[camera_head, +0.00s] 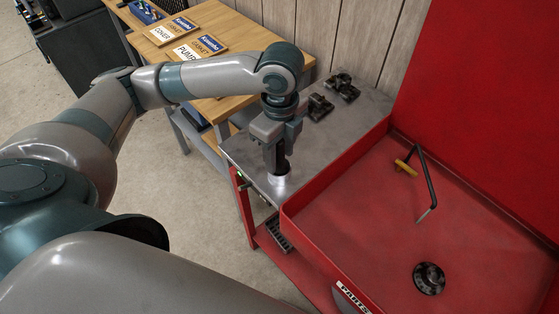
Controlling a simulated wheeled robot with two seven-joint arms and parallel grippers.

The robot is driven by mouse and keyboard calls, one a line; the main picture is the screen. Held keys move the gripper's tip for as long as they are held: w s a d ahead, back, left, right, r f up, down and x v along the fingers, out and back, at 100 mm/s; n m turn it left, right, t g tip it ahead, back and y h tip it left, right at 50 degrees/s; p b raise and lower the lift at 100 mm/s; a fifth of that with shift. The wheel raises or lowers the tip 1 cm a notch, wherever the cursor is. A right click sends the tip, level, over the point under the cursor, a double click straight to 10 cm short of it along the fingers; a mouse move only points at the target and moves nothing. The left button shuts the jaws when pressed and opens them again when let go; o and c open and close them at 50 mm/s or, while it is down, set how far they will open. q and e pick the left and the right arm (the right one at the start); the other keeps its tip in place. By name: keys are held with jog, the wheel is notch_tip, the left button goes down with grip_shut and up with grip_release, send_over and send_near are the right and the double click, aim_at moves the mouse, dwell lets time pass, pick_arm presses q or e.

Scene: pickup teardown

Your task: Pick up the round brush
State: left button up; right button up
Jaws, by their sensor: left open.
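My left gripper (279,160) points straight down over the grey metal shelf beside the red basin. It is open, with its fingers just above the shelf top. A dark upright piece (283,167) shows at the fingertips, with a pale, shiny round patch under it. This may be the round brush, but the fingers hide much of it and I cannot tell for sure. I cannot tell whether the fingers touch it. My right gripper is out of view.
The red basin (350,235) has a raised rim, a bent black spout (432,185) with a yellow handle, and a round black drain (429,278). Dark metal parts (320,105) lie at the shelf's back. A wooden table (235,25) with label cards stands behind my left arm.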

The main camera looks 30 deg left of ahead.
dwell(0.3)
pick_arm(q)
grip_shut()
notch_tip(320, 180, up, 8)
jog(key=shift+r+b, duration=0.2)
jog(key=shift+b, duration=0.5)
jog(key=shift+r, duration=0.85)
